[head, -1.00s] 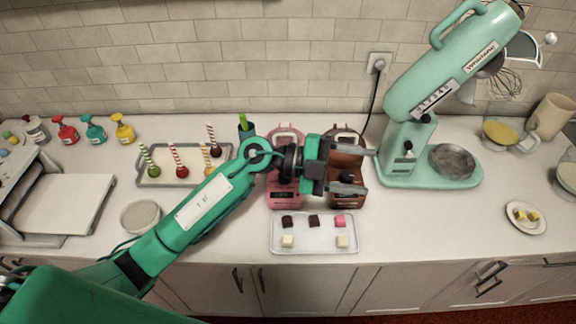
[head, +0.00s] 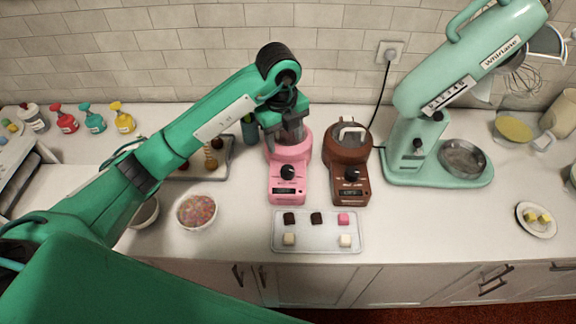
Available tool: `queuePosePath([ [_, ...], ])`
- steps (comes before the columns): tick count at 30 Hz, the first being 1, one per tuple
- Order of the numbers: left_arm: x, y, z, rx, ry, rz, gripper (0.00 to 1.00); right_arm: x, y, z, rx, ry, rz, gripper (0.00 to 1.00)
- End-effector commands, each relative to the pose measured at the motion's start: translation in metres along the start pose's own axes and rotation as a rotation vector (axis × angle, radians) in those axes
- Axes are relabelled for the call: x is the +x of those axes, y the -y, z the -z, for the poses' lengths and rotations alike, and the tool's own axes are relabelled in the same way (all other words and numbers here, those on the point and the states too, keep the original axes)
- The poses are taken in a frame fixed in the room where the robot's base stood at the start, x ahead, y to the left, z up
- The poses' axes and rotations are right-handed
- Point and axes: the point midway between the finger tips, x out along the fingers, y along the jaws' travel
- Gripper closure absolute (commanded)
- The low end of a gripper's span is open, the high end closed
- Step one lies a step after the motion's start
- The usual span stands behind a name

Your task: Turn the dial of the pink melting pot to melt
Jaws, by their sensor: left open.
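The pink melting pot (head: 289,188) stands on the counter left of the brown pot. Its dark round dial (head: 288,172) shows on the front, above a small dark display. The dial's setting is too small to read. My left gripper (head: 291,138) is open and points down over the back of the pink pot, behind the dial and apart from it. The gripper and wrist hide part of the pot's top, and I cannot tell whether the fingers touch it. My right gripper is not in view.
The brown melting pot (head: 348,185) stands close on the right. A tray (head: 316,246) with several small cubes lies in front. A sprinkle bowl (head: 197,211) stands at left, and a mint mixer (head: 432,174) at right. My left arm covers part of the cake-pop tray.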

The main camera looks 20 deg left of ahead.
Motion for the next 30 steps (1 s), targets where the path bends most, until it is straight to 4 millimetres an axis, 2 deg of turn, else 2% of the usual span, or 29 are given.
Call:
queuePosePath([
  [12, 0.069, -0.001, 0.003, 0.000, -0.009, -0.002, 0.42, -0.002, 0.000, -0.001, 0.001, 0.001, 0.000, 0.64],
  [18, 0.101, -0.001, 0.002, -0.002, -0.006, -0.002, 0.42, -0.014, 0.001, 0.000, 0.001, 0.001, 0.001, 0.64],
  [24, 0.120, 0.000, 0.001, -0.001, -0.004, 0.001, 0.42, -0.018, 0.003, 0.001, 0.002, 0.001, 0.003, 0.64],
  [30, 0.124, 0.000, 0.001, 0.000, -0.003, 0.003, 0.42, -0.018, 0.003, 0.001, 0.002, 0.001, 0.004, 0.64],
])
